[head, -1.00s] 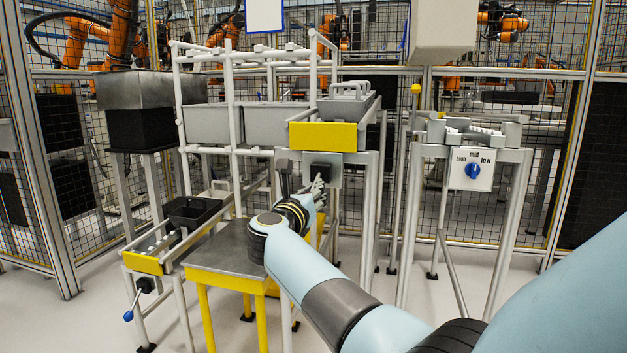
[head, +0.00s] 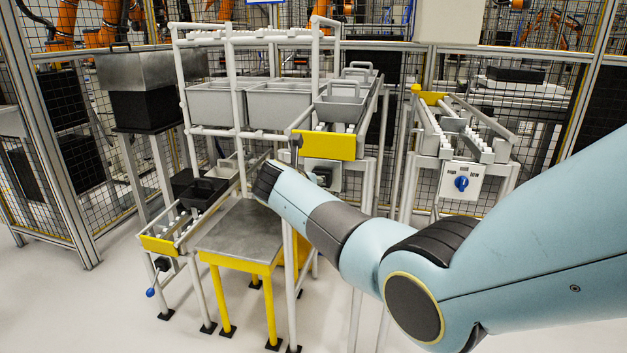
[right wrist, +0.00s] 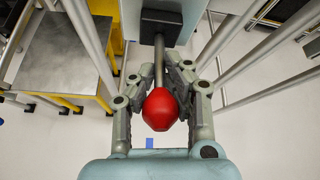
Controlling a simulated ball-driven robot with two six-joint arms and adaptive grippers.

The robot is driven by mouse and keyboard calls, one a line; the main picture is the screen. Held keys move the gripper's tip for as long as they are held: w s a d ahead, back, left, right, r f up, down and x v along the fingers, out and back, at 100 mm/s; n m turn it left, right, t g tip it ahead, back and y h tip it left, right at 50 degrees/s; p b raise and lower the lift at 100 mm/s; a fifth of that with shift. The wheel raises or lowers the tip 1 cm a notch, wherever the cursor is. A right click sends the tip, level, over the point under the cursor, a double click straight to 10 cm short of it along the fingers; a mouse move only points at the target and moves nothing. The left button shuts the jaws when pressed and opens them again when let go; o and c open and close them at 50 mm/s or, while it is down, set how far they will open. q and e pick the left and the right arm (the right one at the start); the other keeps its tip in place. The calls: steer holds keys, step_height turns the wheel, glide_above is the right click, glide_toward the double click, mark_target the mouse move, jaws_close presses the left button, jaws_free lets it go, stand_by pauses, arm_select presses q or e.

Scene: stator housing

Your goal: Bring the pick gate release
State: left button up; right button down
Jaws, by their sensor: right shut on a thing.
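The release lever is a grey rod with a red knob (right wrist: 161,110), coming out of a black box (right wrist: 160,27) in the right wrist view. In the head view the black box (head: 324,173) sits on a grey plate under the yellow front of the middle roller rack. My right gripper (right wrist: 160,78) is shut on the lever, its fingers on either side of the rod and knob. In the head view my right forearm hides this gripper and the knob. My left gripper is in neither view.
A yellow-legged metal table (head: 243,236) stands left of my right wrist. Beyond it is a low rack with a black bin (head: 203,193) and a blue-knobbed lever (head: 151,291). Grey totes (head: 340,108) sit on the middle rack. The right rack has a blue dial (head: 462,183).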

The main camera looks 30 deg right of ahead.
stand_by(0.4)
steer(key=c, duration=1.2)
jaws_free()
steer(key=shift+o, duration=0.2)
steer(key=v, duration=1.2)
steer(key=shift+r, duration=0.1)
